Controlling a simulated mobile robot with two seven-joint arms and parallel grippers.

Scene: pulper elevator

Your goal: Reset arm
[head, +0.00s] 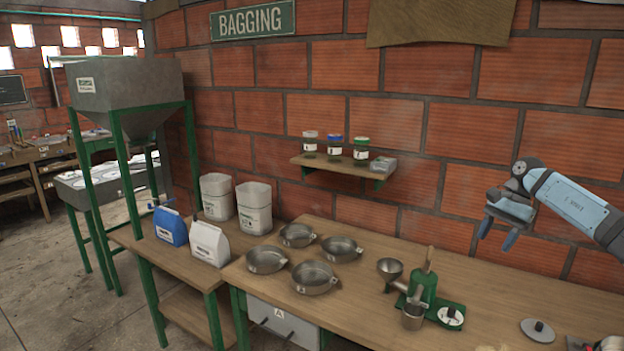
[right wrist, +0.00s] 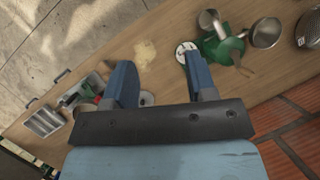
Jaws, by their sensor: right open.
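My right gripper (head: 498,234) is raised at the right of the head view, in front of the brick wall and above the right part of the wooden bench (head: 470,270). Its blue fingers point down, apart, with nothing between them. In the right wrist view the open gripper (right wrist: 158,75) hangs over the bench, with bare wood and a pale patch (right wrist: 145,52) seen beyond the fingers. My right arm comes in from the right edge. My left gripper is in neither view.
A green hand press (head: 424,290) with metal cups stands on the bench below and left of the gripper. Several metal bowls (head: 340,248) stand further left. A wall shelf (head: 343,167) holds jars. A dark-knobbed disc (head: 537,330) lies near the front right.

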